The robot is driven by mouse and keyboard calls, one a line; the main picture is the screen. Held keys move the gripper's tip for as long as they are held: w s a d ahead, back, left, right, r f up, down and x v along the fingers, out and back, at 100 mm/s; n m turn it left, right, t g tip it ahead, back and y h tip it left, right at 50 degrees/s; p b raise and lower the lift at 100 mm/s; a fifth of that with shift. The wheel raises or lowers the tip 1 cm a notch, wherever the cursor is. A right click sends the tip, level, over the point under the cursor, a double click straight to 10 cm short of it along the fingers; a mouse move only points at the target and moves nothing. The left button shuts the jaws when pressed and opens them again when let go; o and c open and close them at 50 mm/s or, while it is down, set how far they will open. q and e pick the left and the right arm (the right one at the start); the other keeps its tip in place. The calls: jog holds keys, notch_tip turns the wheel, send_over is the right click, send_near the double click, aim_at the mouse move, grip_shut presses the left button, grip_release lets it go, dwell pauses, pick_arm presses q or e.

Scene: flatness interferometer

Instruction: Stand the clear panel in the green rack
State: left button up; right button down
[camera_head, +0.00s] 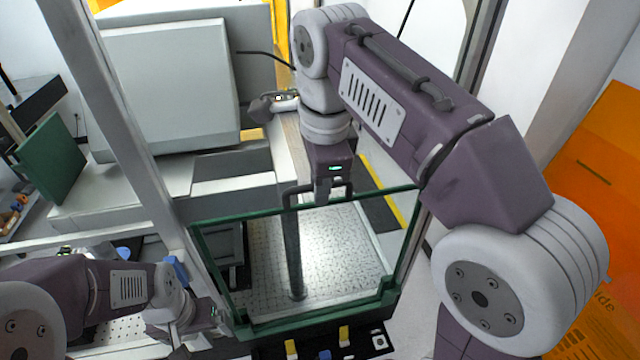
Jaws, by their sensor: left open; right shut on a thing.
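The clear panel (345,250) is a see-through sheet with dark green edges, standing roughly upright in the middle of the head view. My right gripper (322,198) reaches down from above and is shut on the panel's top edge. A thicker green bar (320,318) runs along the panel's bottom; it looks like part of the green rack, but I cannot tell whether the panel rests in it. My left gripper (215,322) is open and empty, low on the left, beside the panel's lower left corner. Its fingertips are partly unclear.
A perforated metal plate (335,232) shows through the panel. A dark upright post (293,255) stands there. A large grey box (165,85) is behind on the left. A pale frame post (110,110) crosses the left side. Yellow and blue blocks (343,336) lie at the front.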

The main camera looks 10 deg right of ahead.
jog(key=shift+f+b, duration=0.45)
jog(key=shift+f, duration=0.2)
jog(key=c, duration=1.4)
grip_release()
jog(key=shift+o, duration=0.2)
jog(key=shift+s, duration=0.1)
notch_tip(320, 180, up, 9)
jog(key=s+p, duration=0.1)
jog(key=p, duration=0.1)
jog(key=shift+s+p, duration=0.3)
jog(key=shift+s, duration=0.05)
